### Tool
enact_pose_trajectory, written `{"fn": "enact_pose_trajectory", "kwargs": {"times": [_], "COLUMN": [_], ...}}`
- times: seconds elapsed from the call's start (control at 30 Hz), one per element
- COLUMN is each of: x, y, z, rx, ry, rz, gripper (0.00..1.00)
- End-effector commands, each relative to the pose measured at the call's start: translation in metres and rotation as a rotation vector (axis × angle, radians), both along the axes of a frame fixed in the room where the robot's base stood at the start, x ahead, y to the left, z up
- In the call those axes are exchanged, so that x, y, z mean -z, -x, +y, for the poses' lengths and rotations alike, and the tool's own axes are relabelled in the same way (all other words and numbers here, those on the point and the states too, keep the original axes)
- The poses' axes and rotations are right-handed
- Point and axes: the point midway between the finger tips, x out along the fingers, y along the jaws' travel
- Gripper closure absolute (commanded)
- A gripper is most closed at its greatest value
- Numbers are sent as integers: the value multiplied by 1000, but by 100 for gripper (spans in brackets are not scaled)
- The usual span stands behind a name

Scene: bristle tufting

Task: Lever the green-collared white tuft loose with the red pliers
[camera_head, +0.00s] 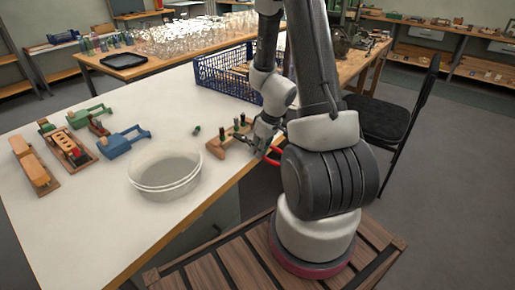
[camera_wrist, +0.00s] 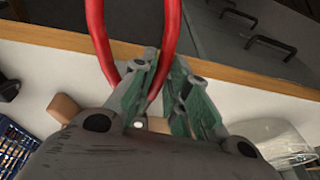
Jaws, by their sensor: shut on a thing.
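My gripper (camera_head: 262,143) is over the near edge of the white table, beside a small wooden block. It is shut on the red pliers (camera_head: 273,158), whose handles stick out toward the table's edge. In the wrist view the red pliers (camera_wrist: 170,35) pass between the fingers of my gripper (camera_wrist: 162,62). The wooden block (camera_head: 216,150) bears several upright pegs or tufts with dark green parts. I cannot tell which is the green-collared white tuft. In the wrist view the block (camera_wrist: 65,107) is mostly hidden behind my gripper, as are the pliers' jaws.
A white round bowl (camera_head: 165,188) stands left of the block, and a small green piece (camera_head: 196,130) lies behind the bowl. A blue crate (camera_head: 222,76) stands at the back. Wooden and green tools (camera_head: 88,116) lie at the left. The table's front left is clear.

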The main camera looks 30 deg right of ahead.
Motion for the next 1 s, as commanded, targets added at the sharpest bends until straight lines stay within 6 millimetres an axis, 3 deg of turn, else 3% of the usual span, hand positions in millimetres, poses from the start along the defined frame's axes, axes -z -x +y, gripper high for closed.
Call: {"fn": "enact_pose_trajectory", "kwargs": {"times": [1.0], "x": [-4], "y": [27], "z": [-19], "rx": [2], "ry": [1], "rz": [-3], "gripper": [100]}}
